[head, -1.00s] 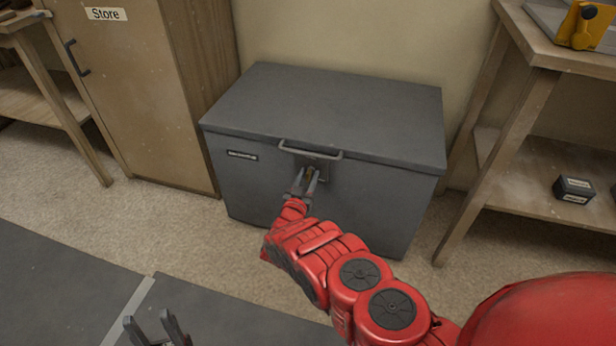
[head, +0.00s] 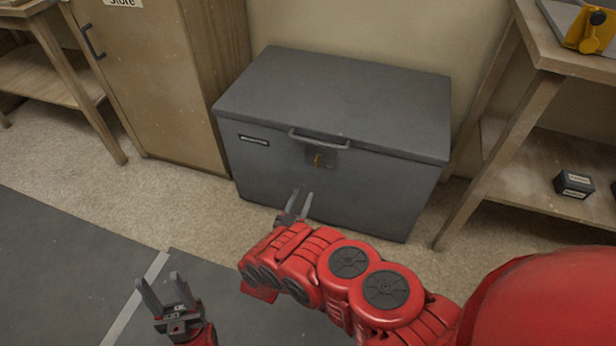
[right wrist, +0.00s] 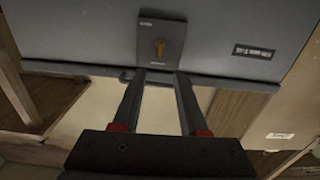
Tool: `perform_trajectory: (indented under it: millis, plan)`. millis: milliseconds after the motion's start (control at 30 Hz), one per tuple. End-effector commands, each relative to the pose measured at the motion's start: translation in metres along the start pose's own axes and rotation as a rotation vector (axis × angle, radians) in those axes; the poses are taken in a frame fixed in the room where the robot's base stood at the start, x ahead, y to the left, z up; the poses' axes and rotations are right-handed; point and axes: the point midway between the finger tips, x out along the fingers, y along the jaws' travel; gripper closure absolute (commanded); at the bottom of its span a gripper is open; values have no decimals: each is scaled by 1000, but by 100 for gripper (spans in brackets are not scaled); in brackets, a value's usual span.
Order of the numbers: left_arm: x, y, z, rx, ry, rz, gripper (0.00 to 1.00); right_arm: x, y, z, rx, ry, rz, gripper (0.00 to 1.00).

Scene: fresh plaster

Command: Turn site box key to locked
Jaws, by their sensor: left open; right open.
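The site box (head: 330,100) is a grey chest with a shut lid, standing on the floor against the wall. Its small brass key (head: 318,160) sits in a lock plate on the front, below the handle. In the right wrist view, where the box appears upside down, the key (right wrist: 160,47) looks about upright on its plate; the plate's small labels are unreadable. My right gripper (head: 302,193) is open and empty in front of the box, below and apart from the key. Its fingers (right wrist: 159,74) frame the lower wrist view. My left gripper (head: 158,279) is open and empty over the dark mat.
A wooden store cupboard (head: 155,85) stands left of the box. A wooden bench (head: 545,60) with a shelf holding small black boxes (head: 574,184) stands to the right. The handle (head: 319,139) sticks out above the lock. Floor before the box is clear.

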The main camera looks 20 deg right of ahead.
Motion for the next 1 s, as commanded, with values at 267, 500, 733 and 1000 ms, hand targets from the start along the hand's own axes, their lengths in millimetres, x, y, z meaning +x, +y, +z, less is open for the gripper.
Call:
perform_trajectory:
  millis: [267,500,733,1000]
  plan:
    - [8,0,-1,0,0,0,50,-23,0,-1,2,1,1,57]
    - [8,0,-1,0,0,0,50,-24,0,0,2,1,1,57]
    - [8,0,-1,0,0,0,50,-24,0,0,1,1,1,57]
    - [8,0,-1,0,0,0,50,-19,-7,13,115,30,-9,57]
